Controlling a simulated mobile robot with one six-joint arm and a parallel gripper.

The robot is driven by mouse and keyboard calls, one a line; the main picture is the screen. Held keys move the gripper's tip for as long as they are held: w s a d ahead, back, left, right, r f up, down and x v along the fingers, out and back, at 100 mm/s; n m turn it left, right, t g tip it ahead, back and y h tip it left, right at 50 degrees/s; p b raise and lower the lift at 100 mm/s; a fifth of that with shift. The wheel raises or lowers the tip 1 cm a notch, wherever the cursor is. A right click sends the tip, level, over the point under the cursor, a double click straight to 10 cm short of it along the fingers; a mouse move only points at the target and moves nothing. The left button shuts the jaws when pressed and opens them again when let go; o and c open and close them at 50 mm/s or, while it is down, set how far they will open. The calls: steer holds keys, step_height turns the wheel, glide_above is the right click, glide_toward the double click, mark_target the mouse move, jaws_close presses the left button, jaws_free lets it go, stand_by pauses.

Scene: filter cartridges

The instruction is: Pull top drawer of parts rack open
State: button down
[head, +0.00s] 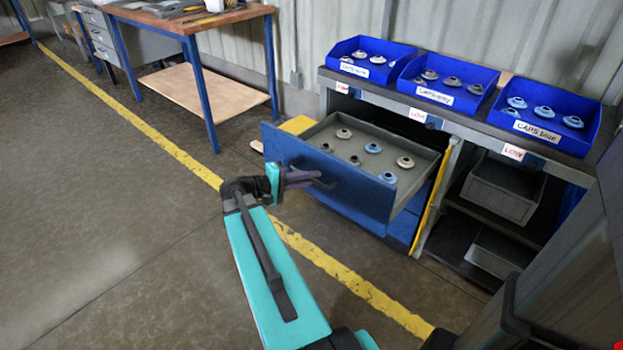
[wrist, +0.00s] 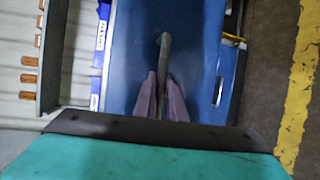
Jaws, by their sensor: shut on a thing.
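The top drawer (head: 335,187) of the parts rack (head: 450,125) has a blue front and stands pulled well out in the head view. Several round caps, cream and blue, sit on its grey floor. My gripper (head: 302,179) is at the drawer front, with its purple fingers at the dark handle. In the wrist view my gripper (wrist: 160,98) has its two fingers closed on either side of the bar handle (wrist: 164,55). The blue drawer front (wrist: 200,60) fills the middle of that view. Part of the handle is hidden by the fingers.
Blue bins of caps (head: 372,60) line the rack top. Grey bins (head: 503,187) sit on the rack's right shelves. A wooden-topped workbench (head: 190,22) stands at the back left. The floor left of the drawer is clear, with a yellow line (head: 345,272) across it.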

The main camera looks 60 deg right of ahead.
steer(key=shift+w, duration=0.15)
steer(key=c, duration=2.1)
jaws_free()
steer(key=shift+a, duration=0.1)
steer(key=shift+p+v, duration=0.65)
steer(key=shift+v, duration=6.2)
